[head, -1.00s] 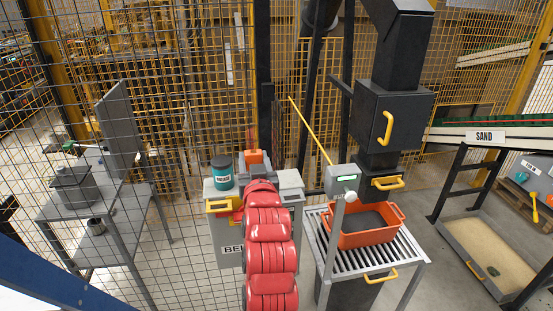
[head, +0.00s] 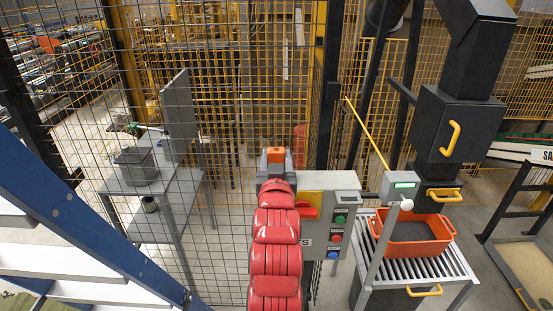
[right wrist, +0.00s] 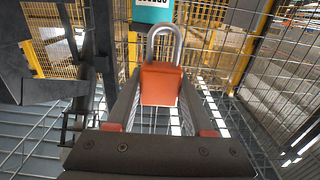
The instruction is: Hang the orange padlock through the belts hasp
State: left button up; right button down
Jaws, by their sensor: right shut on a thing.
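My right gripper (head: 276,161) is shut on the orange padlock (head: 276,154), at the far end of my red arm. In the right wrist view the padlock (right wrist: 160,84) sits between the fingers, its grey shackle (right wrist: 164,44) pointing up. The grey belts box (head: 344,184) stands just right of the gripper, with a yellow plate and red handle (head: 308,199) and green, red and blue buttons. Only the end of its label shows; my arm hides its left part. I cannot make out the hasp. My left gripper is not in view.
A teal container (right wrist: 152,10) is beyond the padlock in the wrist view. An orange bin (head: 420,238) stands on a slatted table at right, with a grey post (head: 380,240) before it. Wire fencing is behind. A blue stair-like frame (head: 80,215) crosses the lower left.

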jog(key=shift+f+b, duration=1.65)
jog(key=shift+f, duration=1.15)
jog(key=shift+b, duration=0.9)
jog(key=shift+f+b, duration=1.7)
jog(key=shift+f, duration=0.8)
jog(key=shift+c, duration=1)
grip_release()
jog(key=shift+s, duration=0.1)
